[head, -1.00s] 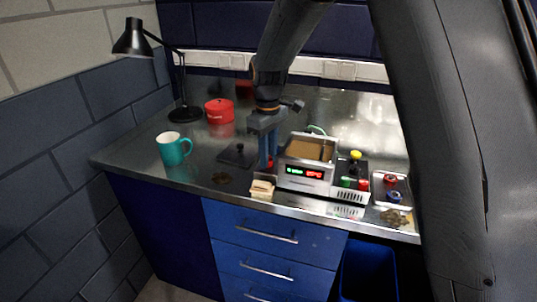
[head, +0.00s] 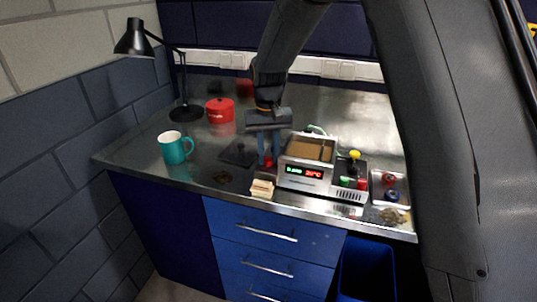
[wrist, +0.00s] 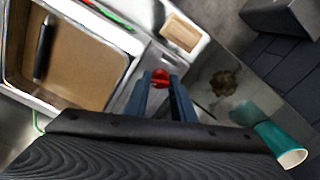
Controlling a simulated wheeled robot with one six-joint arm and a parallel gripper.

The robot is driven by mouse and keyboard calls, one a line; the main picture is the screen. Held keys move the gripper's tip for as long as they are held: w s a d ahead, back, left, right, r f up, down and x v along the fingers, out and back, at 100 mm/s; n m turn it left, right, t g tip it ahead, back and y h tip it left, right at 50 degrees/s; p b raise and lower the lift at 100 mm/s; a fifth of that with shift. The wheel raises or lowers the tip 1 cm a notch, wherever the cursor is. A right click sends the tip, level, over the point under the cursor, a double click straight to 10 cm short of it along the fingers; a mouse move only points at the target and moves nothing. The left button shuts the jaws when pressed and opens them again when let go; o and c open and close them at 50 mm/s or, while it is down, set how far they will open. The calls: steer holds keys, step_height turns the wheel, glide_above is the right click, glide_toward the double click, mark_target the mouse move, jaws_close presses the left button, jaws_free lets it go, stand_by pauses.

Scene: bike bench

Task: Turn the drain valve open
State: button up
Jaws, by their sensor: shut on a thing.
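The drain valve is a small red handle (wrist: 160,75) on the side of the cleaner, between my fingertips in the wrist view. In the head view, the red handle (head: 267,162) shows low at the cleaner's left side. My gripper (head: 268,160) points down with its blue fingers on either side of the handle; it is shut on it. The cleaner (head: 303,174) is a metal box with lit green and red displays and an open tank of brown liquid (wrist: 85,62). A dark, elongated object (wrist: 44,47) shows at the tank in the wrist view.
A pale block (head: 262,189) sits at the bench's front edge. A dark square plate (head: 238,152) lies left of my gripper. A teal mug (head: 173,149), red pot (head: 220,110) and black lamp (head: 134,40) stand further left. A control box (head: 352,182) and tray (head: 404,200) are right.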

steer(key=shift+r+m, duration=0.1)
steer(key=shift+m, duration=0.3)
steer(key=o, duration=1.1)
steer(key=shift+c, duration=0.2)
